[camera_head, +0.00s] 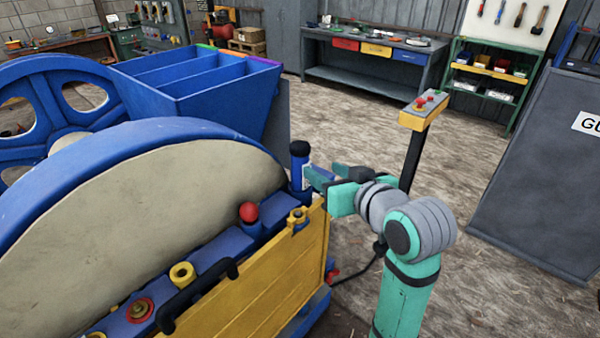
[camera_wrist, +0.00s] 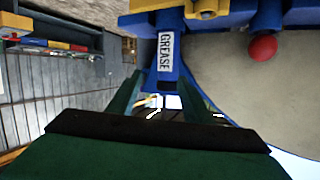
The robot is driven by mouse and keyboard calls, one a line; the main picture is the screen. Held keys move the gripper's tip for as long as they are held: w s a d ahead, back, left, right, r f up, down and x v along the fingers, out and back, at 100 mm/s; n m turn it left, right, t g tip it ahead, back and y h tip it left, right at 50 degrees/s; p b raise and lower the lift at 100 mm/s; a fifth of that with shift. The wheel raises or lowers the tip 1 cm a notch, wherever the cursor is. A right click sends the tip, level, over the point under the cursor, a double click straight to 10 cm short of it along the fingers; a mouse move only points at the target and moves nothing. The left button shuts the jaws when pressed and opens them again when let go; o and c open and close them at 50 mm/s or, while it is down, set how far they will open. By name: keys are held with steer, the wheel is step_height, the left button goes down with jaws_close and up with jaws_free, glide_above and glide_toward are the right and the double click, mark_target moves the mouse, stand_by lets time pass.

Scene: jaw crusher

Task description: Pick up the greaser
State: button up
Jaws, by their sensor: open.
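The greaser (camera_head: 300,168) is a blue cylinder with a black cap, standing upright at the right end of the blue crusher ledge. In the wrist view its white "GREASE" label shows on the blue body (camera_wrist: 168,75). My gripper (camera_head: 327,176) is open and level, coming from the right with its fingertips at the greaser. In the wrist view the greaser lies in line with the gap between my two green fingers (camera_wrist: 162,84). I cannot tell whether either finger touches it.
A red knob (camera_head: 249,212) stands on the ledge left of the greaser, and it also shows in the wrist view (camera_wrist: 263,47). A yellow panel (camera_head: 265,290) with a black handle (camera_head: 195,297) lies below. A control post (camera_head: 424,108) stands behind my gripper.

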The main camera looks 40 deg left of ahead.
mark_target(305, 155)
steer(key=shift+n+g+h, duration=0.3)
steer(key=shift+n+g, duration=0.2)
steer(key=shift+n, duration=0.3)
steer(key=a, duration=0.1)
steer(key=a+r, duration=0.1)
steer(key=a, duration=0.2)
steer(key=shift+w+a+r, duration=0.15)
steer(key=shift+r, duration=0.2)
steer(key=shift+w+x, duration=0.15)
steer(key=shift+x, duration=1.35)
steer(key=shift+w+x, duration=0.1)
steer(key=shift+x, duration=1.4)
steer(key=shift+s+r, duration=0.1)
steer(key=shift+s, duration=0.05)
jaws_close()
